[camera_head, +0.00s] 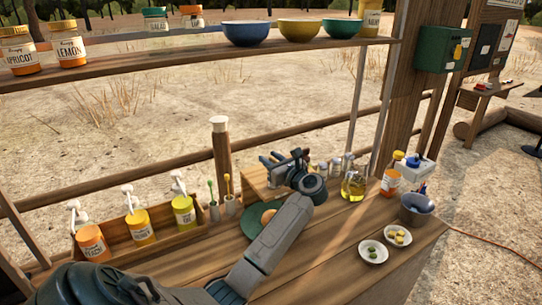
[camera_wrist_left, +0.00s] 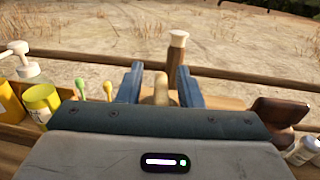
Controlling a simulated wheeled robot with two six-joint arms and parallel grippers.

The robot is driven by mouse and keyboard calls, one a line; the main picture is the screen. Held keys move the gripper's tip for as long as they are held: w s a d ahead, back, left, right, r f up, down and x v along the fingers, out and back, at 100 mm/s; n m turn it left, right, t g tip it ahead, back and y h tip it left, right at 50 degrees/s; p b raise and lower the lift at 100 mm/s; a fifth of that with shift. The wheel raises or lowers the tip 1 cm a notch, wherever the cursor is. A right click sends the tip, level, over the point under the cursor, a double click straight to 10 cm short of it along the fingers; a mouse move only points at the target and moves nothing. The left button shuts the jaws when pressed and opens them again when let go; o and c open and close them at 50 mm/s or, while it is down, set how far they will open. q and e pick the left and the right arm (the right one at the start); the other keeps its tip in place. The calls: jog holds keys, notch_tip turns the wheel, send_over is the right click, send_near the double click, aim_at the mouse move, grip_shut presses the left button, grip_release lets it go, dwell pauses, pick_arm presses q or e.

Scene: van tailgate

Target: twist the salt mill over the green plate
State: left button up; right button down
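The green plate (camera_head: 250,222) lies on the wooden counter with a round orange-brown item on it, partly covered by my left arm. My left gripper (camera_head: 284,158) is beyond the plate, in front of a wooden board (camera_head: 258,180). In the left wrist view its blue fingers (camera_wrist_left: 160,84) stand apart. A tan, round-topped piece (camera_wrist_left: 161,90) shows between them with gaps on both sides; it may be the salt mill, but its lower part is hidden. I cannot tell whether it lies within the grip or beyond it. My right gripper is not in view.
A rack of pump bottles (camera_head: 139,227) stands left of the plate. Small shakers (camera_head: 337,166), an oil bottle (camera_head: 353,184) and a grey bowl (camera_head: 417,212) stand right. A post with a pale cap (camera_head: 221,155) rises behind. A shelf (camera_head: 190,59) spans above.

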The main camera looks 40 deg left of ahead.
pick_arm(q)
jog(key=shift+a, duration=0.1)
grip_shut()
jog(key=shift+f+m+t+b, duration=0.15)
jog(key=shift+m+t+b, duration=0.15)
jog(key=shift+m+t, duration=0.45)
jog(key=shift+w+m+t+h, duration=0.25)
jog(key=shift+m+t+h, duration=0.5)
jog(key=shift+t, duration=0.7)
grip_release()
jog(key=v, duration=1.1)
jog(key=shift+p, duration=0.35)
